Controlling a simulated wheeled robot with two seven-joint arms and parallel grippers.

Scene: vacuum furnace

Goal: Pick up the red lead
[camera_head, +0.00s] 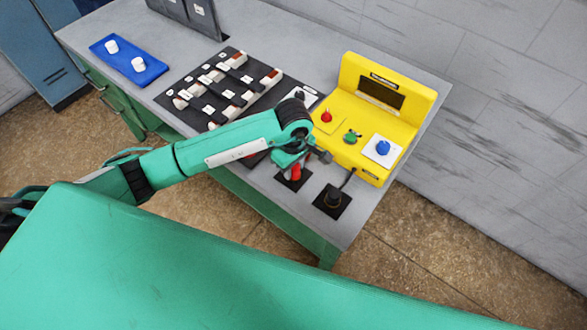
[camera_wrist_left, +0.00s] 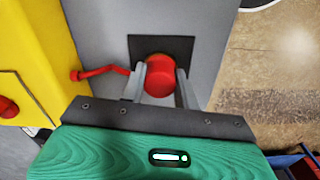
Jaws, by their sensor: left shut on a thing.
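The red lead (camera_head: 295,173) stands on a small black square pad near the front edge of the grey table, partly hidden by my left gripper in the head view. In the left wrist view its round red head (camera_wrist_left: 159,76) sits between the two grey fingers, over the black pad (camera_wrist_left: 183,44). A thin red cable (camera_wrist_left: 100,71) runs from it toward the yellow device. My left gripper (camera_head: 293,164) is shut on the red lead; its fingers also show in the left wrist view (camera_wrist_left: 160,88). My right gripper is not in view.
A yellow tester (camera_head: 360,148) with red, green and blue connectors stands just behind. A black lead (camera_head: 334,197) on its own pad is close at right. A dark board (camera_head: 188,84) with pale blocks and a blue plate (camera_head: 122,55) lie to the left on the table.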

